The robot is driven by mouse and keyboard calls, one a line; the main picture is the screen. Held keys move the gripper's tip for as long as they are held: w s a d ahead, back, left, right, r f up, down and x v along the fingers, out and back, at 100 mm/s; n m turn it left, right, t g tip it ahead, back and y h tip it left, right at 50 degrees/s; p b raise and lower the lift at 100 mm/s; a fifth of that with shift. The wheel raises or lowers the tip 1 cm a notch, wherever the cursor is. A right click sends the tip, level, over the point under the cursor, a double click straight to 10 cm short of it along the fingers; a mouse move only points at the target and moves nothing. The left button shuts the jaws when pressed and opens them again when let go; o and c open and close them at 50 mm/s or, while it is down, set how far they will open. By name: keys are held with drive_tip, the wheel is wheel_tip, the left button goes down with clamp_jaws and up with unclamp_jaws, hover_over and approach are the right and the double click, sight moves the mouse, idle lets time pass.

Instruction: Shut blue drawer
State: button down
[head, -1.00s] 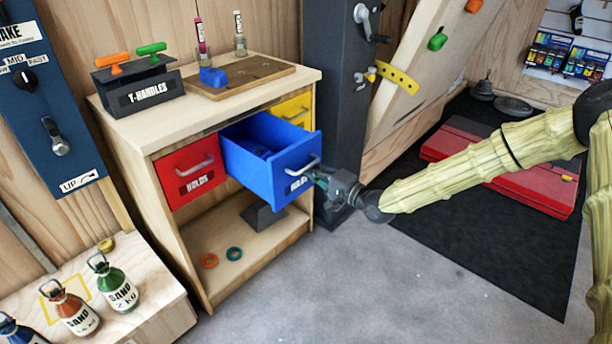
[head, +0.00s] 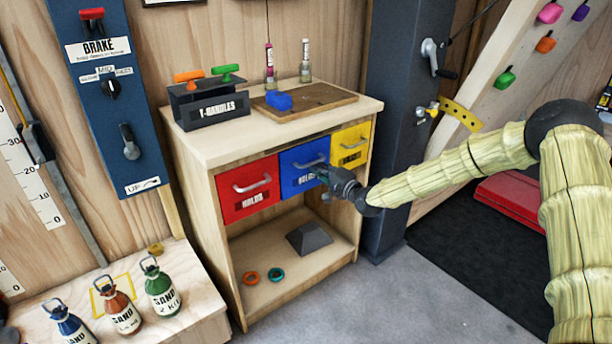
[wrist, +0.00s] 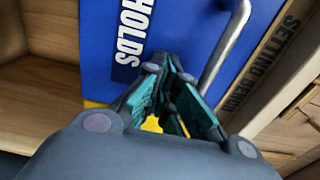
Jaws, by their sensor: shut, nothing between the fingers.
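The blue drawer (head: 298,172) sits between the red drawer (head: 247,190) and the yellow drawer (head: 350,147), its front about level with theirs. It has a metal bar handle, and its label reads HOLDS in the wrist view (wrist: 180,30). My gripper (head: 322,174) is at the lower right of the blue front, below the handle. In the wrist view its teal fingers (wrist: 178,82) are together at the tips, with nothing held, against or very near the blue front. I cannot tell whether they touch it.
The cabinet's worktop (head: 205,146) carries a T-handles rack (head: 207,105) and a wooden tray (head: 340,98). A dark column (head: 398,130) stands right of the cabinet. Sand bottles (head: 122,310) stand on a low box at left. Grey floor (head: 385,310) in front is clear.

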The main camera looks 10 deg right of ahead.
drive_tip(key=shift+w+a+r, duration=0.1)
drive_tip(key=shift+w+r, duration=0.05)
drive_tip(key=shift+w, duration=0.15)
drive_tip(key=shift+r, duration=0.1)
